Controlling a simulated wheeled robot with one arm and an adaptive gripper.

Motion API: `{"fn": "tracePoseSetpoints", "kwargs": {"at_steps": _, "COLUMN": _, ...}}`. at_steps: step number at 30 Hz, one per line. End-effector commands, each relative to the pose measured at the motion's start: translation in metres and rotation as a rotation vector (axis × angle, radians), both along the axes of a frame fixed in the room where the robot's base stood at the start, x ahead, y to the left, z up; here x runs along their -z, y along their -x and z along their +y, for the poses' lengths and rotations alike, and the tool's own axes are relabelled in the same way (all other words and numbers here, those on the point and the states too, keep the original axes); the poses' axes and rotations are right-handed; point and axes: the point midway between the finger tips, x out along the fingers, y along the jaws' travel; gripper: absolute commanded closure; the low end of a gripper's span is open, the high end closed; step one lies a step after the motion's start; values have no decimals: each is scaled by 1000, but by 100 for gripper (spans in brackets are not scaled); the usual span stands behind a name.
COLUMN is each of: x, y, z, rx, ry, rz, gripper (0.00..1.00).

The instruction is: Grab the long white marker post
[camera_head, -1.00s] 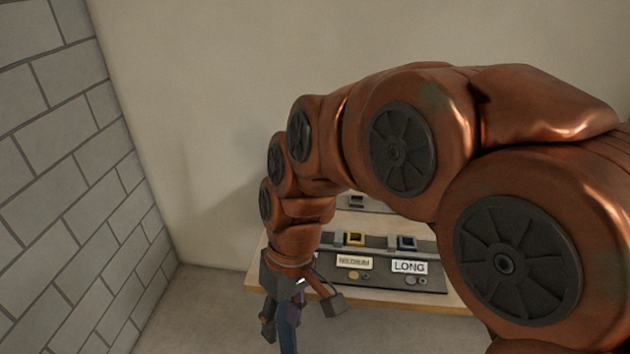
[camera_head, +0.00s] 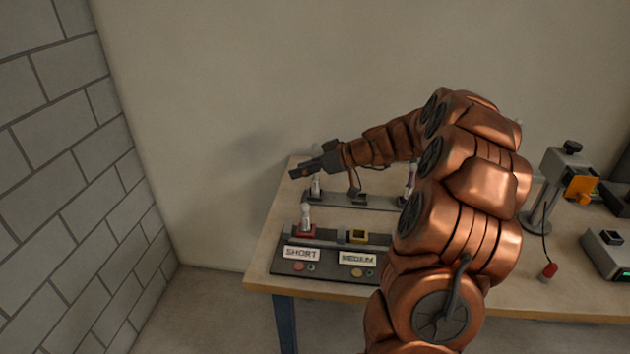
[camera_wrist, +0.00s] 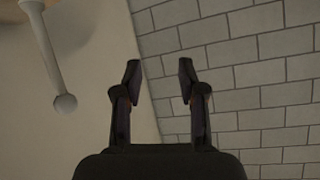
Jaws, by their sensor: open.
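My gripper (camera_head: 298,172) is open and empty, pointing left over the back of the table. In the wrist view, its two fingers (camera_wrist: 159,82) stand apart with only the wall between them. A white post (camera_head: 315,186) stands upright in the rear rack, just below my gripper. Another white post (camera_head: 306,217) stands upright in the red socket above the SHORT label. A third pale post (camera_head: 411,176) shows at the rear rack's right, partly hidden by my arm. In the wrist view, a white post (camera_wrist: 51,58) with a round end lies left of the fingers; I cannot tell which it is.
The front rack (camera_head: 325,267) has SHORT and MEDIUM labels; the yellow MEDIUM socket (camera_head: 357,236) looks empty. My arm hides the rack's right part. A stand with an orange part (camera_head: 580,186) and a grey box (camera_head: 607,254) are at right. A brick wall (camera_head: 60,180) is at left.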

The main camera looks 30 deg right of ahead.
Motion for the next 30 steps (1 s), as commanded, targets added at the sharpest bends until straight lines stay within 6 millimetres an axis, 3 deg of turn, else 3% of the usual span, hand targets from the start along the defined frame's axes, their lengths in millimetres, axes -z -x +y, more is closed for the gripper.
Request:
{"fn": "tracePoseSetpoints", "kwargs": {"at_steps": 1, "x": 8, "y": -4, "z": -27, "rx": 34, "ry": 11, "rz": -38, "gripper": 59}}
{"fn": "tracePoseSetpoints", "kwargs": {"at_steps": 4, "x": 17, "y": -10, "z": -68, "rx": 82, "ry": 47, "rz": -107, "gripper": 59}}
{"fn": "tracePoseSetpoints", "kwargs": {"at_steps": 7, "x": 21, "y": -12, "z": -97, "rx": 118, "ry": 77, "rz": -155, "gripper": 59}}
{"fn": "tracePoseSetpoints", "kwargs": {"at_steps": 10, "x": 25, "y": -13, "z": -112, "rx": 137, "ry": 95, "rz": -179, "gripper": 59}}
{"fn": "tracePoseSetpoints", "kwargs": {"at_steps": 23, "x": 39, "y": -40, "z": -103, "rx": 142, "ry": 102, "rz": -186, "gripper": 59}}
{"fn": "tracePoseSetpoints", "kwargs": {"at_steps": 30, "x": 57, "y": -61, "z": -90, "rx": 141, "ry": 102, "rz": -184, "gripper": 59}}
